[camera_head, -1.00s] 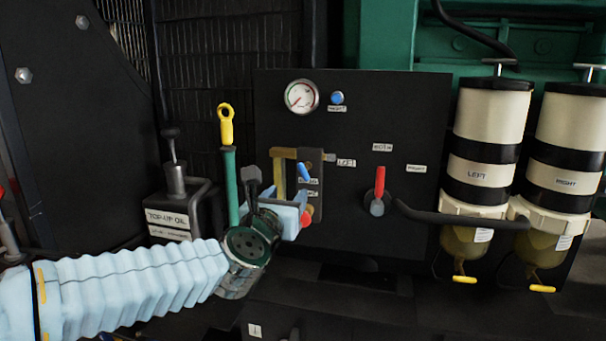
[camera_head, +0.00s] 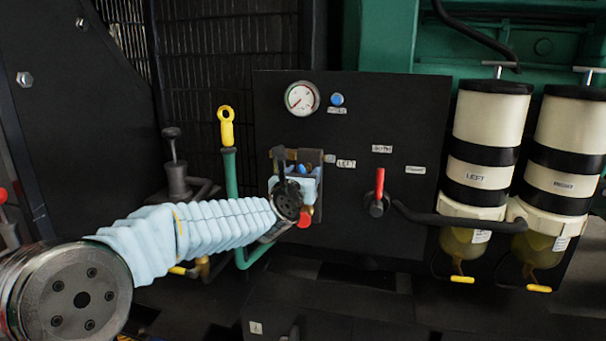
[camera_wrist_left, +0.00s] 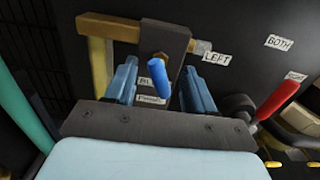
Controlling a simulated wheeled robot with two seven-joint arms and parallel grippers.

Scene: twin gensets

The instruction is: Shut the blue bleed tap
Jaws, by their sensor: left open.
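My left gripper (camera_wrist_left: 160,70) is open, with one blue-grey finger on each side of the handle and visible gaps between. In the head view the left gripper (camera_head: 296,174) is up at the black panel, in front of the tap. It hides most of the tap there. My right gripper is not in view.
A red-handled valve (camera_head: 379,190) is right of the tap, with a black hose. A red knob (camera_head: 304,219) is just below the gripper. A gauge (camera_head: 301,98) is above. Two filters (camera_head: 485,180) stand right, and a yellow-ringed dipstick (camera_head: 227,130) left.

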